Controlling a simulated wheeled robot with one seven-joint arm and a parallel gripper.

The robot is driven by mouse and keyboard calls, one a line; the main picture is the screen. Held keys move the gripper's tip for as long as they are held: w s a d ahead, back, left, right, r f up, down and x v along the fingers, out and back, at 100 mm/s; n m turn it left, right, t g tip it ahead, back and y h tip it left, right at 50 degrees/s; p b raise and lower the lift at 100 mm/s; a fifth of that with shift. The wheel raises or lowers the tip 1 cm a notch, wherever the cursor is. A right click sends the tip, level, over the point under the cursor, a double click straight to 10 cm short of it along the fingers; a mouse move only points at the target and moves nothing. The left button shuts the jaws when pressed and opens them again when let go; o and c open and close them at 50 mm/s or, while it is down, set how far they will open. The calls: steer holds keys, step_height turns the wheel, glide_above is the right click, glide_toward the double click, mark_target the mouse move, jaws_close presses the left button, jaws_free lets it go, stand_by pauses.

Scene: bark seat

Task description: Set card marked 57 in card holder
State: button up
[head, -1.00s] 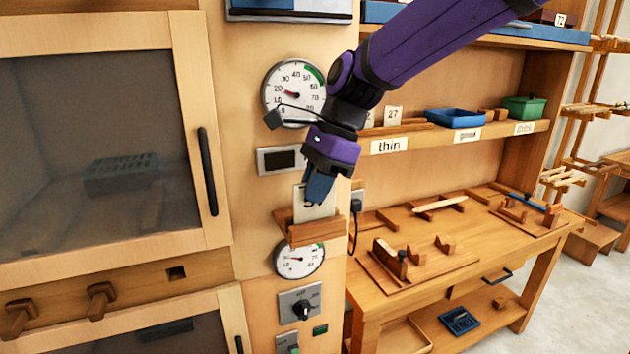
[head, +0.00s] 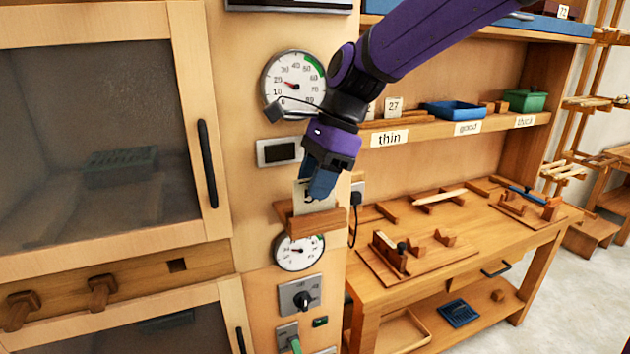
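The card holder (head: 318,222) is a small wooden ledge with a raised front lip, fixed to the cabinet panel between two dials. A pale card (head: 299,193) stands upright at the holder, its lower edge behind the front lip. My gripper (head: 318,198) points down at the card, with its blue fingers in front of it and just above the lip. The fingers cover most of the card's face, so its number cannot be read. Whether the fingers are closed on the card or apart from it cannot be told.
A round dial (head: 294,84) is above the holder and another (head: 299,252) is below. A black cable (head: 355,215) hangs to the right. A card marked 27 (head: 394,106) stands on the shelf behind my arm. The workbench (head: 440,285) is at right.

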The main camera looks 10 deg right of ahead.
steer(key=v, duration=1)
steer(key=s+d+f+n+t+h, duration=0.2)
steer(key=s+d+f+n+t, duration=0.1)
steer(key=s+d+n, duration=0.4)
steer(key=s+d+f+n+t+h, duration=0.2)
steer(key=s+d+n, duration=0.5)
steer(key=s+d, duration=0.5)
steer(key=shift+s+d+f+n+t, duration=0.3)
steer(key=shift+d+f+n+t, duration=0.15)
steer(key=shift+d+t, duration=0.4)
steer(key=shift+d, duration=0.1)
